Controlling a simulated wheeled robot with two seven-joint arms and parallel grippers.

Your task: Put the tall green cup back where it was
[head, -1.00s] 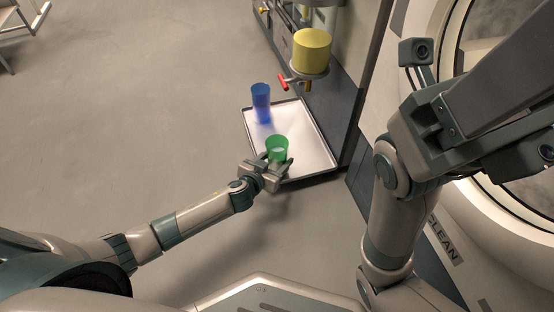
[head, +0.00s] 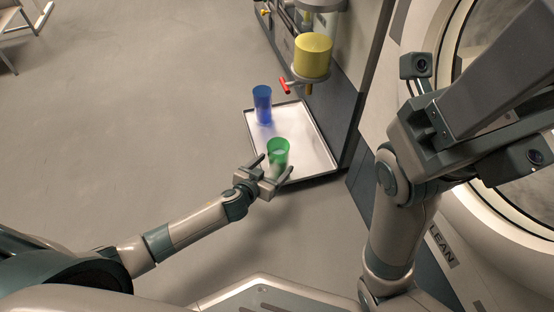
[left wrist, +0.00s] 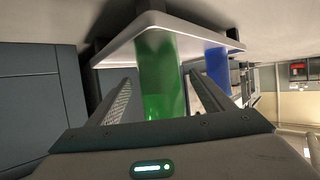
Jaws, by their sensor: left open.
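The tall green cup (head: 279,152) is see-through and stands upright on the white tray (head: 312,150), near its front left edge. In the left wrist view the green cup (left wrist: 162,75) shows beyond the open fingers, partly between them. My left gripper (head: 274,172) is open and empty, just in front of the cup toward me; it also shows in the left wrist view (left wrist: 160,98). My right arm is at the right of the head view; its gripper fingers are not visible.
A tall blue cup (head: 262,104) stands on the tray behind the green one. A dark cabinet wall borders the tray at right.

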